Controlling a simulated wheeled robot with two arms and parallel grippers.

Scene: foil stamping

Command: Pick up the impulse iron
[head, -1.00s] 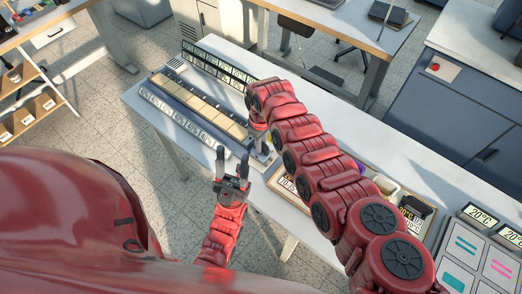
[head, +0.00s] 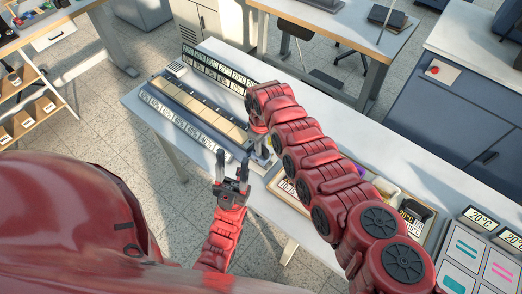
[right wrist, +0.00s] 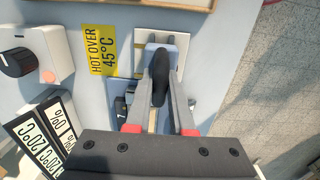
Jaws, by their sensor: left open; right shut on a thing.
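The impulse iron (right wrist: 159,68) shows in the right wrist view as a black handle over a pale stand (right wrist: 176,39). My right gripper (right wrist: 162,92) has its two grey fingers on either side of the handle and is shut on it. The iron's lower end is hidden, and I cannot tell whether it is clear of the stand. In the head view my right arm covers most of the iron and the gripper. My left gripper (head: 232,162) is open and empty, in front of the table's near edge.
A yellow "HOT OVER 45°C" label (right wrist: 98,50) and a black knob (right wrist: 17,62) lie left of the stand. A long strip of tan pads (head: 205,112) with percent and temperature cards lies on the white table (head: 410,165). A framed tray (head: 284,188) stands under my right arm.

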